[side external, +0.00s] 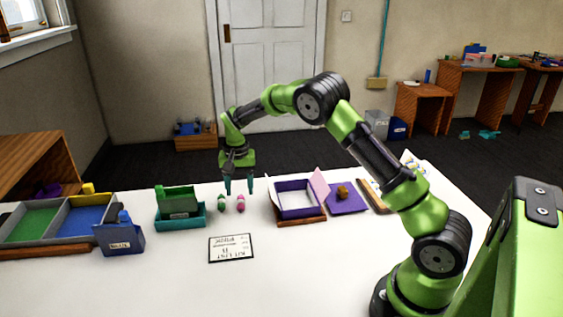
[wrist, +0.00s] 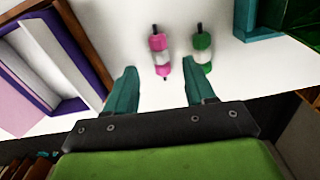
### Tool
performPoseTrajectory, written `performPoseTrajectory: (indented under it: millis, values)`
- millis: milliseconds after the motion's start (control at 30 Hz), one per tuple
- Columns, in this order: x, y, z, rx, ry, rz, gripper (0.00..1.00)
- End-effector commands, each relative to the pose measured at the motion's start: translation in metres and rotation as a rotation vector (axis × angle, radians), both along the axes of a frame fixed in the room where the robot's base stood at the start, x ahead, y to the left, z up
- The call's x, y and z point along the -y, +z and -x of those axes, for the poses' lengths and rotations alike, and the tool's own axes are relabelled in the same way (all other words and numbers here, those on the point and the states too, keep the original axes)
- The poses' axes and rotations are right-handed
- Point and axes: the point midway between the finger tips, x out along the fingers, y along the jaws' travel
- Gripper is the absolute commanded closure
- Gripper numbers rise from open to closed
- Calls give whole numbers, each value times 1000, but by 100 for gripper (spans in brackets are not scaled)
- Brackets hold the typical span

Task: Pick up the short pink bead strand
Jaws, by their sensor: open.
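The short pink bead strand (side external: 241,204) lies on the white table, with pink beads and a pale middle on a dark cord. It also shows in the wrist view (wrist: 160,54), between and just beyond my fingertips. A similar green bead strand (side external: 221,204) lies close beside it; in the wrist view the green strand (wrist: 202,50) is right of the pink one, near my right fingertip. My gripper (side external: 239,187) is open and empty, pointing down above the strands. Its teal fingers (wrist: 158,84) stand apart with no bead between them that I can confirm.
A teal tray with a green box (side external: 177,198) stands left of the strands. A purple-rimmed box (side external: 296,199) stands right. A kit list card (side external: 231,248) lies in front. A grey divided tray (side external: 50,220) and a blue bin (side external: 119,238) are farther left.

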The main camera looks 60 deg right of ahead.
Motion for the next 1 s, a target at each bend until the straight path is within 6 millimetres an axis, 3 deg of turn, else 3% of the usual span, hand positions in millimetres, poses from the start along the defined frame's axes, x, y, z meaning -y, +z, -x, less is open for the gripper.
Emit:
performPoseTrajectory:
  millis: [233,567,900,1000]
  values:
    - [1,-37,-1,-3,0,0,46]
    - [1,-44,-1,0,0,0,47]
    - [1,-43,-1,-1,0,1,99]
    - [1,-43,-1,0,1,0,100]
